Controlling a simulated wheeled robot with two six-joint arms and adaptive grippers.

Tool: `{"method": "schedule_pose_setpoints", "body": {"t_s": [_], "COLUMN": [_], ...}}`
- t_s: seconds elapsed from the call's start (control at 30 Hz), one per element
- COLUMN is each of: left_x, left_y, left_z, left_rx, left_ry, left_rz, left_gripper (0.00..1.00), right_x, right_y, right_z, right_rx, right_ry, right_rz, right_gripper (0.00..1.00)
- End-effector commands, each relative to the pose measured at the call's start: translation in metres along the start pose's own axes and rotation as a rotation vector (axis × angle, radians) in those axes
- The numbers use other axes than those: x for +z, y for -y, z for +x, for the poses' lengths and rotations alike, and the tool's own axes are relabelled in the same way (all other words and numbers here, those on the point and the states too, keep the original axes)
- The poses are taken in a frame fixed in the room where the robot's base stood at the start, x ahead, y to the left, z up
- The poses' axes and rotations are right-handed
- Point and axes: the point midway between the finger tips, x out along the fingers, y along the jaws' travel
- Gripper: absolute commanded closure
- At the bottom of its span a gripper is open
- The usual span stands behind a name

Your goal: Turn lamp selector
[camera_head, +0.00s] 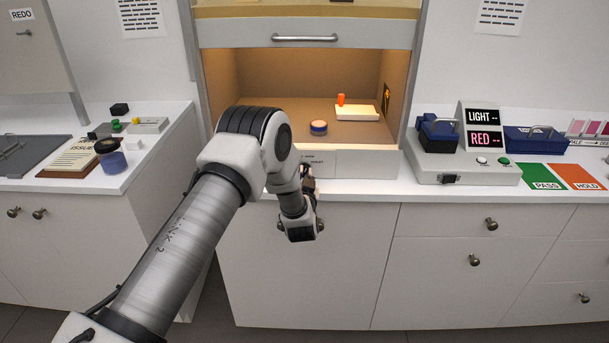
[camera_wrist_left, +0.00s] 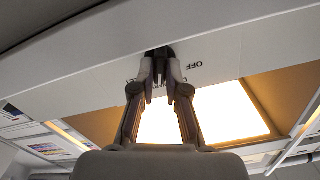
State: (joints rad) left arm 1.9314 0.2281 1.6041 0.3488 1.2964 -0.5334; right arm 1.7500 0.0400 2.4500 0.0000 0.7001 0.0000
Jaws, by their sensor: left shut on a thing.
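The lamp selector is a small dark knob (camera_wrist_left: 160,51) on the pale front panel (camera_head: 365,163) of the lit booth. In the left wrist view, my left gripper (camera_wrist_left: 161,68) is shut on the knob, one finger on each side. The word OFF, upside down, shows beside it on the panel; other lettering is partly hidden by the fingers. In the head view, my left gripper (camera_head: 308,183) is at the panel's left part, and my wrist hides the knob. Printed labels show just right of it, too small to read surely. My right gripper is out of view.
The booth glows warm; inside are a blue-banded jar (camera_head: 318,128) and a white block (camera_head: 357,113) with an orange piece (camera_head: 341,99). A device reading LIGHT and RED (camera_head: 480,128) stands right, near PASS (camera_head: 542,177) and HOLD (camera_head: 577,176) mats. A dark-lidded jar (camera_head: 111,157) stands left.

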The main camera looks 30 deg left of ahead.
Motion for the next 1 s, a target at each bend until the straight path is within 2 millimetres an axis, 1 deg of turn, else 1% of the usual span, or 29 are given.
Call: {"method": "schedule_pose_setpoints", "body": {"t_s": [0.13,0.17,0.2,0.23,0.5,0.57,0.63,0.77,0.9,1.0], "left_x": [-0.001,-0.001,-0.001,-0.001,0.0,0.0,0.0,0.0,0.0,0.0], "left_y": [0.0,0.0,0.0,0.0,0.0,0.0,-0.001,-0.001,-0.002,-0.001], "left_z": [0.0,0.0,0.0,0.0,0.0,-0.003,-0.01,-0.037,-0.075,-0.098], "left_rx": [0.0,0.0,0.0,0.0,0.0,0.001,0.002,0.004,0.004,0.004], "left_ry": [-0.001,-0.001,-0.001,-0.001,-0.001,0.0,0.002,0.002,0.002,0.001], "left_rz": [-0.001,-0.001,-0.001,-0.001,-0.001,-0.002,-0.001,0.001,0.001,0.001], "left_gripper": [1.0,0.8,0.65,0.61,0.61,0.61,0.61,0.61,0.61,0.61], "right_x": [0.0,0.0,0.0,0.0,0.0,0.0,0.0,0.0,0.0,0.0], "right_y": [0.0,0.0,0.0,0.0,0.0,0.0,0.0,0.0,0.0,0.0], "right_z": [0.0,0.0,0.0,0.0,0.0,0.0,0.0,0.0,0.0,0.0], "right_rx": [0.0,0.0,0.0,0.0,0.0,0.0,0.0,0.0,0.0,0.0], "right_ry": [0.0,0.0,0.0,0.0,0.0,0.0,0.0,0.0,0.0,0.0], "right_rz": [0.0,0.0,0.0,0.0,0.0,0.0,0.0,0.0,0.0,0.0], "right_gripper": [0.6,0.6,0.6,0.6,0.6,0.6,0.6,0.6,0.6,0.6]}}
